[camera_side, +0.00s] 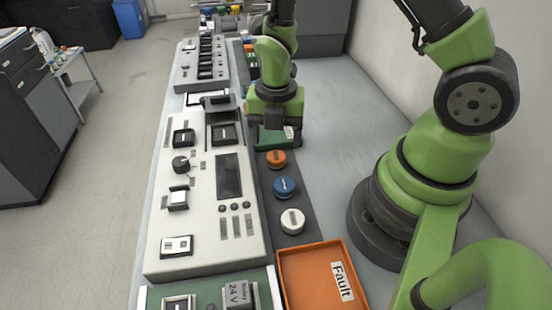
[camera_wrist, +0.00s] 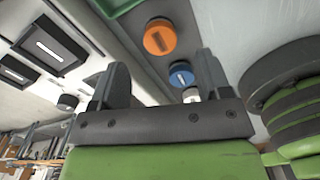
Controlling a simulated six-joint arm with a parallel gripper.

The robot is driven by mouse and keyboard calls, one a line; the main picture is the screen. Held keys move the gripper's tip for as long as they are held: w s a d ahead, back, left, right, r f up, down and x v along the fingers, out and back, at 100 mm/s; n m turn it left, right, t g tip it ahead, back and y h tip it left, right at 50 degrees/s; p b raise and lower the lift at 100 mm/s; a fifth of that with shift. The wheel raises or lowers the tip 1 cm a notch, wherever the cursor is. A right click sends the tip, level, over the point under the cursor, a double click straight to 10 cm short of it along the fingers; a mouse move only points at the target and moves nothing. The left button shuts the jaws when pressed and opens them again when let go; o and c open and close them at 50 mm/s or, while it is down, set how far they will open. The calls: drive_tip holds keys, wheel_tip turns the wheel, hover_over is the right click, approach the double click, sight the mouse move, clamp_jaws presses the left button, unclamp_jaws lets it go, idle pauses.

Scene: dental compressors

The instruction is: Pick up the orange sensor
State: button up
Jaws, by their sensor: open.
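The orange sensor (camera_side: 276,158) is a round puck with a dark label on top. It sits on the dark strip at the head of a short row, just in front of my gripper (camera_side: 280,138) in the side view. In the wrist view the orange sensor (camera_wrist: 160,37) shows beyond the fingertips, between their lines. My gripper (camera_wrist: 164,72) is open with nothing between its fingers. In the side view its fingers are partly hard to make out against the green tray (camera_side: 265,140).
A blue sensor (camera_side: 285,187) and a white sensor (camera_side: 292,221) stand on the same strip. An orange tray labelled Fault (camera_side: 284,290) lies at the front. A white control panel (camera_side: 205,235) with knobs runs along the left. The grey bench (camera_side: 335,120) is clear to the right.

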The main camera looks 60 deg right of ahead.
sight(276, 156)
drive_tip(key=shift+f, duration=2.7)
drive_tip(key=c, duration=1)
